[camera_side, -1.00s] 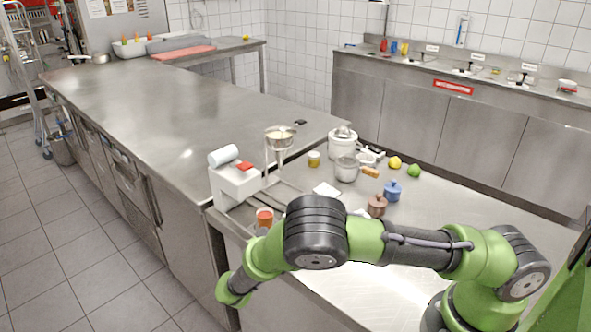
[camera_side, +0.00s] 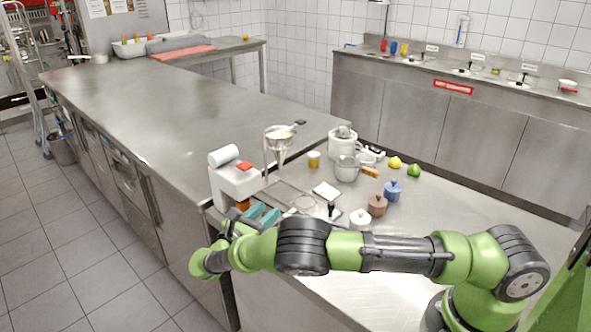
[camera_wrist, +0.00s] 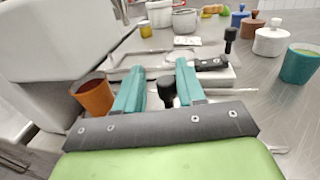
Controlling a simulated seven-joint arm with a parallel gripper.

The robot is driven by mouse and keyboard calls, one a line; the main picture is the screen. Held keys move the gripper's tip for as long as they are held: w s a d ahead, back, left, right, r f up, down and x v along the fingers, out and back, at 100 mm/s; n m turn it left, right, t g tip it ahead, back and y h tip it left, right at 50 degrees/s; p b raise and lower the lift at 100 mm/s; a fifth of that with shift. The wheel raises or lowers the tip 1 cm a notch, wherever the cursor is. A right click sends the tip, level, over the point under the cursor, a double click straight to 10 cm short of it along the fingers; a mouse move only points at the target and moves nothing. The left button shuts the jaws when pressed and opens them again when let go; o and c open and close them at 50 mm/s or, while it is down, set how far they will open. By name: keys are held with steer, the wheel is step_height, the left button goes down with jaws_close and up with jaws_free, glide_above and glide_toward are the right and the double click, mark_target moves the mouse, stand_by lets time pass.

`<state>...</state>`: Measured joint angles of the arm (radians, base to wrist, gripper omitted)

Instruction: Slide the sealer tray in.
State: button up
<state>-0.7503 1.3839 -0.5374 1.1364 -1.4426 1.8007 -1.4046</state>
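The sealer is a white machine (camera_side: 235,184) with a pale blue roll on top and a red button. Its white side (camera_wrist: 55,45) fills the left of the wrist view. A flat grey metal tray (camera_wrist: 150,62) lies to the sealer's right, with its metal frame (camera_side: 287,192) showing in the side view. A black upright knob (camera_wrist: 168,90) stands between my fingers, with gaps on both sides. I cannot tell whether it belongs to the tray. My gripper (camera_wrist: 160,66) is open, its teal fingers (camera_side: 262,215) low over the counter in front of the sealer.
An orange cup (camera_wrist: 94,96) stands close left of my fingers. A second black knob (camera_wrist: 230,38) and a black plate (camera_wrist: 212,62) are to the right. A white lidded pot (camera_wrist: 270,40) and a teal cup (camera_wrist: 301,64) stand further right.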

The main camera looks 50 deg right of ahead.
steer(key=shift+o, duration=0.3)
steer(key=s+a, duration=0.2)
steer(key=a, duration=1.4)
steer(key=shift+s+a, duration=0.3)
steer(key=shift+s, duration=0.1)
